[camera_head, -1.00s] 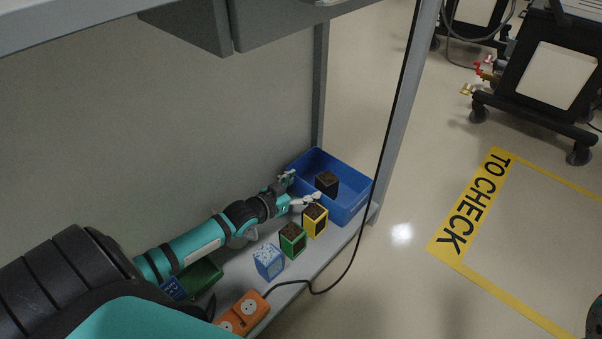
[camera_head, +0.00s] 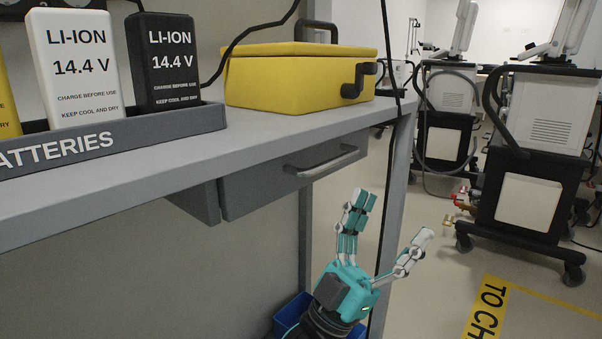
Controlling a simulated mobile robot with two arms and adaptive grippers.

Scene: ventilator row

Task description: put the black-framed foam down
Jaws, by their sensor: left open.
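My left gripper (camera_head: 383,236) is raised in front of the bench, below and right of its drawer. Its fingers point up and are spread wide open, with nothing between them. A small part of the blue bin (camera_head: 291,312) shows at the bottom, partly hidden behind my gripper's wrist. The black-framed foam is not visible in the view now. My right gripper is not in view.
The bench top (camera_head: 200,160) carries a battery tray (camera_head: 170,126) with several batteries and a yellow case (camera_head: 300,80). A drawer with a handle (camera_head: 322,163) hangs underneath. A black cable runs down by the bench leg. Ventilator carts (camera_head: 525,200) stand at right.

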